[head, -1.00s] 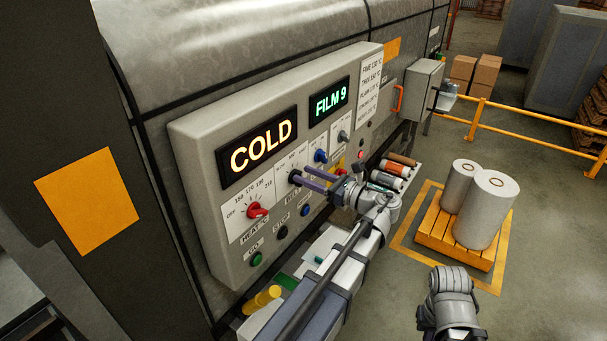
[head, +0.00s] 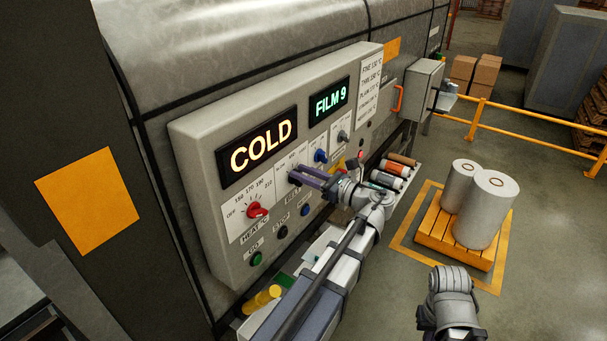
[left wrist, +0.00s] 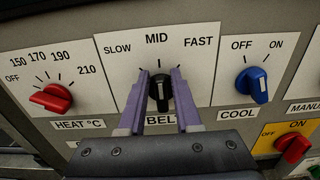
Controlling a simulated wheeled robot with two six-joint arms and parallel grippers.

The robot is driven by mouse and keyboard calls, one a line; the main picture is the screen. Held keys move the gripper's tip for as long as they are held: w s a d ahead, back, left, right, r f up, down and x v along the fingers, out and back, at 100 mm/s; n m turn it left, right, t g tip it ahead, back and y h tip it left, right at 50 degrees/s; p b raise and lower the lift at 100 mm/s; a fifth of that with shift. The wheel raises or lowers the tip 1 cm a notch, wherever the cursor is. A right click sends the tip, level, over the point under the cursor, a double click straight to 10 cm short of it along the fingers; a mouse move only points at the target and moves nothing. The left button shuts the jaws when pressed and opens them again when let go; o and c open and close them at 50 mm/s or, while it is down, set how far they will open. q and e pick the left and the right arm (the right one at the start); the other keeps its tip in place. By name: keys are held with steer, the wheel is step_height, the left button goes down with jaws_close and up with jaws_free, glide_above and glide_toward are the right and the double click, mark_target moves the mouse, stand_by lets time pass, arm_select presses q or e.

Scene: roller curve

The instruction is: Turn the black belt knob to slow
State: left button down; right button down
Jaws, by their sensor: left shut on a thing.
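The black belt knob (left wrist: 158,90) sits on a white plate marked SLOW, MID and FAST, and its white line points up at MID. It also shows in the head view (head: 294,179), partly hidden by my fingers. My left gripper (left wrist: 160,84) has its two purple fingers on either side of the knob, shut on it. In the head view the left gripper (head: 301,176) reaches the panel from the lower right. Part of my right arm shows at the bottom right of the head view, without visible fingers.
The red heat knob (left wrist: 51,98) is left of the belt knob, and the blue cool knob (left wrist: 256,84) is right. Another red knob (left wrist: 292,147) is lower right. The displays read COLD (head: 258,147) and FILM 9 (head: 329,103). Green (head: 256,259) and black buttons sit below.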

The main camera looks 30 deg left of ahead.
arm_select(q)
steer(key=shift+s+f, duration=0.15)
steer(key=shift+f, duration=0.05)
stand_by(0.3)
steer(key=shift+s+f+n+b, duration=0.1)
steer(key=shift+s+n, duration=0.15)
steer(key=shift+n, duration=1.1)
steer(key=shift+s+f+n+b, duration=0.1)
steer(key=shift+s+n+b, duration=0.1)
steer(key=shift+n, duration=1.1)
steer(key=shift+s+f+n+b, duration=0.1)
steer(key=shift+s+n, duration=0.15)
steer(key=shift+n, duration=1.1)
steer(key=c, duration=0.8)
jaws_free()
steer(key=shift+w, duration=0.2)
steer(key=shift+s+r, duration=0.1)
steer(key=d, duration=0.7)
steer(key=shift+s+d, duration=0.25)
steer(key=shift+d, duration=0.1)
